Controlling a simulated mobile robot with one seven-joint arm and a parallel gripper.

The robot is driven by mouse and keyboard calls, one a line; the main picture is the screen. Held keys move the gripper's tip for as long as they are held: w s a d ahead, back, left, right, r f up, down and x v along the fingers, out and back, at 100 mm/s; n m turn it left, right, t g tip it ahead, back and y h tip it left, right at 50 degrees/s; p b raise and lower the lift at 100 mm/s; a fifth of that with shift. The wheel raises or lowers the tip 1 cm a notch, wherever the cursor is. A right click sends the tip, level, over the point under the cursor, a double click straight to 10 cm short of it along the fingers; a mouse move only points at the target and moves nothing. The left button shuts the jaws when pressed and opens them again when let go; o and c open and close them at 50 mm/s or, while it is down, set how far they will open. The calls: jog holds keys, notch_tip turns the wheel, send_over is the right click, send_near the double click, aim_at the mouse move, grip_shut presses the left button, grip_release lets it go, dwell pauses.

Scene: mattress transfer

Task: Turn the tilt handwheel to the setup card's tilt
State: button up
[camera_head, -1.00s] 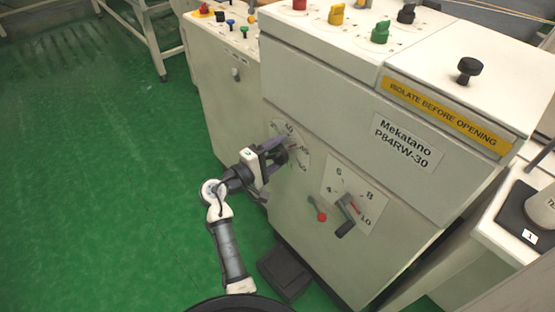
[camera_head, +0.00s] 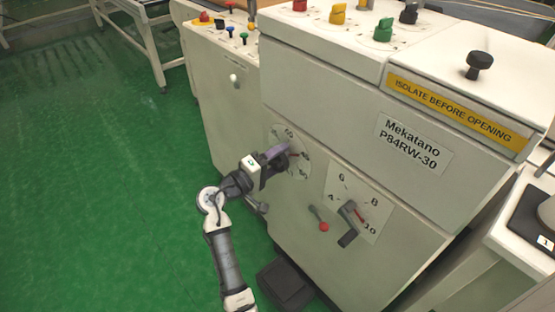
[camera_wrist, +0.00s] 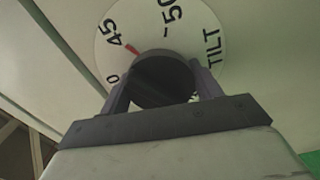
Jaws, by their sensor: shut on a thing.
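The tilt handwheel (camera_wrist: 160,82) is a dark round knob in front of a white dial (camera_wrist: 190,32) marked TILT, with 0, 45 and -50 legible in the wrist view. A red pointer (camera_wrist: 131,49) at the knob's edge points near the 45 mark. My gripper (camera_wrist: 163,95) has a finger on each side of the knob and is shut on it. In the head view my gripper (camera_head: 277,160) is at the dial (camera_head: 303,162) on the machine's front face and hides most of the knob. No setup card can be made out.
A black box (camera_head: 285,287) stands on the floor below. Green floor on the left is open.

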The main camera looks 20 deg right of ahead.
jog(key=o, duration=1)
jog(key=b+v, duration=0.1)
jog(key=v, duration=1.3)
jog(key=shift+b, duration=0.3)
jog(key=shift+d, duration=0.1)
